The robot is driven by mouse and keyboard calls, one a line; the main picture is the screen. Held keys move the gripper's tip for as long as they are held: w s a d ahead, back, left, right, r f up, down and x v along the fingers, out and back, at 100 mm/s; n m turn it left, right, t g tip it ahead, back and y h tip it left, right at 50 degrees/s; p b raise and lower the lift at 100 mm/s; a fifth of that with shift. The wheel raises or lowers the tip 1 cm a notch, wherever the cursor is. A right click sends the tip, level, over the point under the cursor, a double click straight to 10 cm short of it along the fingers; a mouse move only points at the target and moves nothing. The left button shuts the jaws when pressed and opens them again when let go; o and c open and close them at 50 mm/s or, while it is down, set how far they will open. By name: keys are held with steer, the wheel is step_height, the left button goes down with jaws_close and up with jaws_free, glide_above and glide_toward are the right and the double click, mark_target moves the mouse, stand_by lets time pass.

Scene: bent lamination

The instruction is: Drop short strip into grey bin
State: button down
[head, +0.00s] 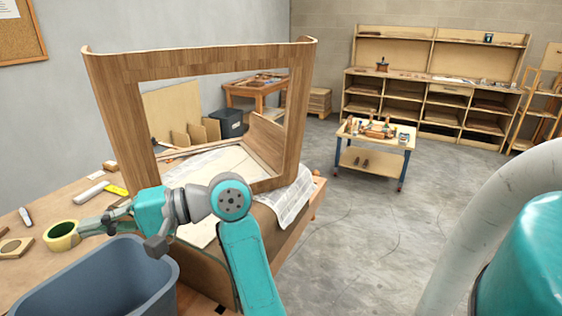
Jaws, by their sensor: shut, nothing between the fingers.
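The grey bin (150,300) stands at the lower left, close to me, and is cut off by the bottom edge of the picture. No strip shows in the visible part of its inside. I cannot make out a short strip anywhere for sure. My gripper (84,228) points left just above the bin's far rim, beside a roll of yellow tape. It is shut and holds nothing.
The workbench (55,200) carries the tape roll (62,236), a white block (91,192) and a yellow item (117,190). A large bent wooden frame (200,62) stands behind my arm. A low table (375,142) and shelves stand farther back; open floor lies right.

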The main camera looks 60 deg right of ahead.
steer(key=shift+f, duration=2.9)
steer(key=c, duration=1.2)
jaws_free()
steer(key=shift+c, duration=0.2)
steer(key=v, duration=1.2)
